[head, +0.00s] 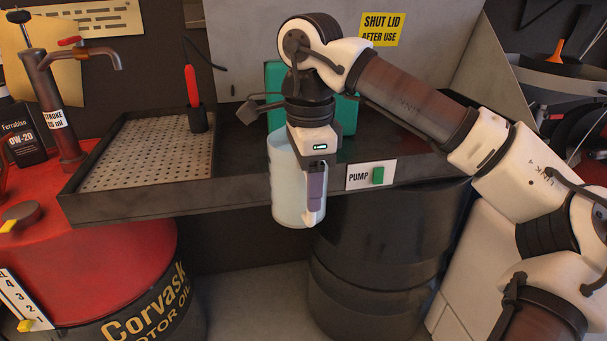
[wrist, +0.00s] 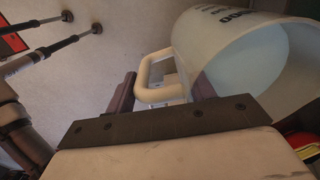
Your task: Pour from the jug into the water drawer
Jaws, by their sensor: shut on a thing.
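The jug (head: 284,190) is a pale, bluish-white cylinder in front of the basin's front edge in the head view. My gripper (head: 313,215) is in front of it, pointing down. In the wrist view the jug (wrist: 215,45) fills the upper right, its wide open mouth showing a pale blue inside. Its looped handle (wrist: 146,76) lies between the two fingers of my gripper (wrist: 162,92), which is shut on it. Whether liquid is inside I cannot tell. I cannot make out a water drawer in either view.
A dark basin (head: 130,207) with a perforated plate stands behind the jug, on a black drum (head: 375,260). A teal object (head: 274,80) is behind my arm. A red oil drum (head: 110,240) with a hand pump (head: 50,95) stands left. Floor shows between the drums.

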